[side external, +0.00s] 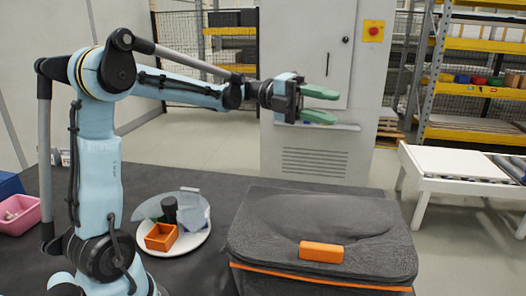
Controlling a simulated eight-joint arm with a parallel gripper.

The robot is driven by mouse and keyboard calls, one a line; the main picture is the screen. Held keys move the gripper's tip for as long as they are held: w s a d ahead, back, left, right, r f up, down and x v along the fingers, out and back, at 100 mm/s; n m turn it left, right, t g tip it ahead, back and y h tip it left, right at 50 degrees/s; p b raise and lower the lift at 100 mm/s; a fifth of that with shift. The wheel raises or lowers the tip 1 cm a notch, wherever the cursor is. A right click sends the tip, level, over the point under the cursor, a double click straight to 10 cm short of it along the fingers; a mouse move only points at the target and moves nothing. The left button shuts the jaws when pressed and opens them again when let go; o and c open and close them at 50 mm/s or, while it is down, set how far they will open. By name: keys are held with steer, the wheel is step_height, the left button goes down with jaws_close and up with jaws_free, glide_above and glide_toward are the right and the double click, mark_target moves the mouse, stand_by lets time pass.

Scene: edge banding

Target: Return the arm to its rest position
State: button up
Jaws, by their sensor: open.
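My gripper (322,104) has green fingers and is at the end of my blue arm, stretched out to the right. It is open and empty, in the air in front of the grey cabinet, well above the dark table. Below it a dark grey padded block (265,230) with an orange band lies on the table. An orange bar (321,251) rests on its front top edge, apart from my gripper.
A white round plate (187,247) holds an orange open box (161,237), a black cylinder (169,207) and clear curved pieces. A pink bin (20,214) is at the far left. A grey cabinet (308,80) stands behind my gripper. A white conveyor table (450,168) is at right.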

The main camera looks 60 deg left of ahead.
steer(key=s+d+f+m+y, duration=0.2)
steer(key=s+d+m, duration=0.2)
steer(key=s+d, duration=0.2)
steer(key=shift+s+d, duration=0.25)
steer(key=shift+w+a, duration=0.1)
stand_by(0.5)
steer(key=w+a+r+n+h, duration=0.1)
steer(key=w+a+n+h, duration=0.2)
steer(key=w+a+n, duration=0.55)
steer(key=m+t+y, duration=0.1)
steer(key=m+y, duration=0.4)
steer(key=m, duration=0.8)
glide_above(303, 243)
steer(key=w+a, duration=0.1)
steer(key=w, duration=0.3)
step_height(303, 243, down, 8)
steer(key=s+f, duration=0.1)
steer(key=f, duration=0.1)
steer(key=d+f+m+t+y, duration=0.1)
steer(key=s+f+m, duration=0.1)
steer(key=f, duration=0.1)
steer(key=shift+s+d+f+m+y, duration=0.25)
steer(key=shift+s+d+f+y, duration=0.05)
steer(key=shift+d+f+y, duration=0.1)
steer(key=shift+s+d+f+m+t+y, duration=0.1)
steer(key=shift+f+m+t+y, duration=0.15)
steer(key=shift+f, duration=0.45)
steer(key=shift+s+d+f+m+t+y, duration=0.15)
steer(key=shift+f+m, duration=0.2)
steer(key=shift+f, duration=0.35)
